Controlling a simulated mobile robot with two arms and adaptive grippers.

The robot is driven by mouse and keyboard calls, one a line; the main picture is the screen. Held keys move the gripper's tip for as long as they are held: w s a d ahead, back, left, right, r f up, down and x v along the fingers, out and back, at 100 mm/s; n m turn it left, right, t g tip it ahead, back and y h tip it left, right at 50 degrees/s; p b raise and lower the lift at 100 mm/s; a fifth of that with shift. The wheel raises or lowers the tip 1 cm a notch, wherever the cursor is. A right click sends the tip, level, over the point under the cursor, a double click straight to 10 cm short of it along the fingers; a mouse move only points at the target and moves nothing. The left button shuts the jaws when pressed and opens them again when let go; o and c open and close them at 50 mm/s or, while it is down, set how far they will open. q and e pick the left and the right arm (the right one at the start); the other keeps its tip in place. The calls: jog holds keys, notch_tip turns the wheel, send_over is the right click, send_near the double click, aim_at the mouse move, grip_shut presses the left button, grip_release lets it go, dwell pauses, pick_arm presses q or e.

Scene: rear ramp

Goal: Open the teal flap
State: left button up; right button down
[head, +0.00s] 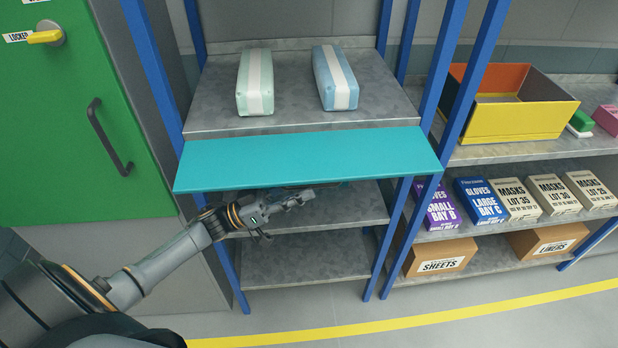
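The teal flap (305,160) is a wide flat panel on the front of the blue-post rack. It stands out from the front of the shelf that holds two wrapped bundles, and its broad face shows from above. My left gripper (300,198) reaches in from the left, just below the flap's front edge in the picture, in front of the lower shelves. Nothing shows held in it. I cannot tell whether its fingers are open or shut, or whether they touch the flap. My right gripper is not in view.
A green bundle (255,84) and a blue bundle (335,79) lie on the shelf (295,68) behind the flap. A green locker door (60,130) with a dark handle stands left. Right are shelves with a yellow bin (515,122) and several boxes. Lower shelves (305,260) look empty.

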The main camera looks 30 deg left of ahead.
pick_arm(q)
jog(key=shift+x, duration=1.15)
jog(key=shift+f, duration=0.1)
jog(key=shift+a, duration=0.1)
grip_shut()
jog(key=shift+p, duration=0.3)
